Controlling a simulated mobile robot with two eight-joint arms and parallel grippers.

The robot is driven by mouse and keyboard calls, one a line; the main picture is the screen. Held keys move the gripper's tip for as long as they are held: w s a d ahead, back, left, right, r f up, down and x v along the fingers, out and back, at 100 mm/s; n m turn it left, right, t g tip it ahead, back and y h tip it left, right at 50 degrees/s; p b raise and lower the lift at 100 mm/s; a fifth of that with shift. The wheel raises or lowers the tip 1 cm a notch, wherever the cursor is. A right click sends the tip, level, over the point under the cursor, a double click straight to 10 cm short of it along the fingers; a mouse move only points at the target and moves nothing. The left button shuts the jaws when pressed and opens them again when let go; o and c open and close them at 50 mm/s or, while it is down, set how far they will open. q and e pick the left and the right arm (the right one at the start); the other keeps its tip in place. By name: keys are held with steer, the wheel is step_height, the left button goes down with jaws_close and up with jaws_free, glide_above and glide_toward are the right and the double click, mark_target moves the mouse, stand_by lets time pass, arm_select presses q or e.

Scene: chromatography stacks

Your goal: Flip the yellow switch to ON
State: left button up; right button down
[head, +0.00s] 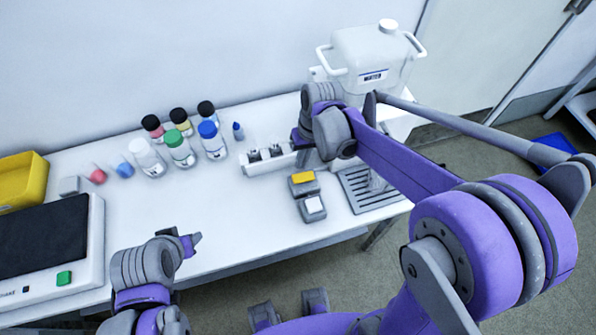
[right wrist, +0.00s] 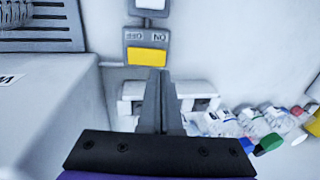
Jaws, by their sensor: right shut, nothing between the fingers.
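The yellow switch (head: 303,178) sits on a small grey housing on the white table, beside a similar white switch (head: 313,205). In the right wrist view the yellow switch (right wrist: 147,58) is at top centre, with upside-down ON and OFF labels above it. My right gripper (right wrist: 158,75) is shut and empty; its fingertips overlap the yellow switch's lower edge in that view, and I cannot tell whether they touch. In the head view my right wrist is just behind the switch and the fingers are mostly hidden. My left gripper (head: 193,241) is over the front table area, away from the switch; its opening is unclear.
A white block with dark slots (head: 268,160) stands behind the switches. A grey slatted tray (head: 362,190) and large white canister (head: 372,60) are to the right. Several capped bottles (head: 180,148), a yellow bin (head: 22,180) and a dark-topped device (head: 45,238) are left.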

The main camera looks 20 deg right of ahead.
mark_target(297, 178)
steer(key=f, duration=0.3)
steer(key=a+f, duration=0.1)
steer(key=f, duration=0.1)
steer(key=shift+f, duration=0.4)
steer(key=shift+a+f+h+b, duration=0.2)
steer(key=shift+f+h+b, duration=0.2)
steer(key=shift+b, duration=0.05)
steer(key=shift+s+r, duration=0.1)
steer(key=shift+d, duration=0.2)
steer(key=shift+d+r, duration=0.25)
steer(key=shift+d, duration=0.35)
